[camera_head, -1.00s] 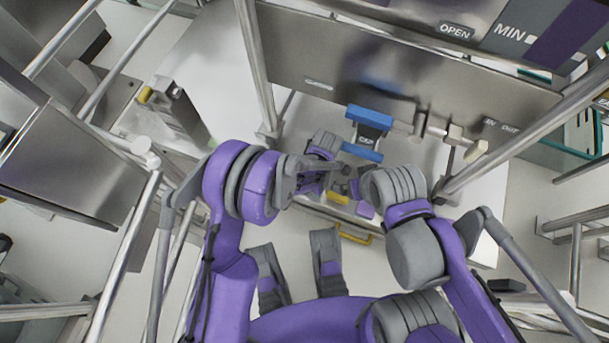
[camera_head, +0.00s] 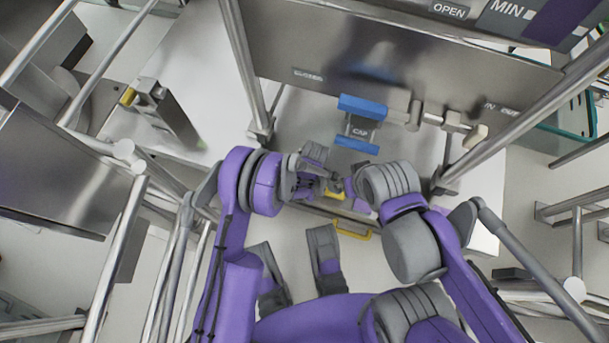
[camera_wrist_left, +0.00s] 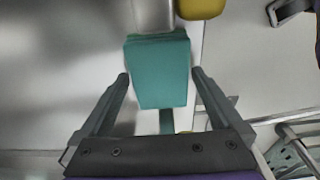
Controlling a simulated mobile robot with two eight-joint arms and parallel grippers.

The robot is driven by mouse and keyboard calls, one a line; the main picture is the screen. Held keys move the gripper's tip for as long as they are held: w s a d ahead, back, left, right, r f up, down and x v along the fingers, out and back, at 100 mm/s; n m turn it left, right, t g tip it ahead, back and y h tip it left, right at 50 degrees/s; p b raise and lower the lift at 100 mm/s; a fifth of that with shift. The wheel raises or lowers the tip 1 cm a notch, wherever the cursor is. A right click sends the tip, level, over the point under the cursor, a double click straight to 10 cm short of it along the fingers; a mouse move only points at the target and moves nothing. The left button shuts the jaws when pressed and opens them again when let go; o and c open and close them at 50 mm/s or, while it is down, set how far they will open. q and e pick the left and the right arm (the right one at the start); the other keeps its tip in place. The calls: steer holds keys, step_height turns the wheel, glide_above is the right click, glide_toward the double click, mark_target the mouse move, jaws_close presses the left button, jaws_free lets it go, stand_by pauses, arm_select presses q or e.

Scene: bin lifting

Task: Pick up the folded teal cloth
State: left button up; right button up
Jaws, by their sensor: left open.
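The folded teal cloth (camera_wrist_left: 158,72) shows in the left wrist view as a flat-faced block, with a narrow teal strip below it. My left gripper (camera_wrist_left: 160,76) is open, with one dark finger on each side of the cloth. A gap shows on each side, and I cannot tell how far the fingertips are from it in depth. I cannot make out the cloth there. My right gripper's jaws are hidden or too small to tell.
A yellow part (camera_wrist_left: 202,8) and a metal block (camera_wrist_left: 152,14) lie just beyond the cloth. In the head view a blue-ended CAP fixture (camera_head: 360,128), a steel panel (camera_head: 400,65) and metal posts (camera_head: 249,70) surround the arms. A yellow handle (camera_head: 353,231) is in front.

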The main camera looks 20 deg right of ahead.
arm_select(q)
steer(key=c, duration=1.1)
steer(key=shift+r, duration=0.25)
arm_select(e)
steer(key=shift+s+r, duration=0.1)
steer(key=shift+r, duration=0.05)
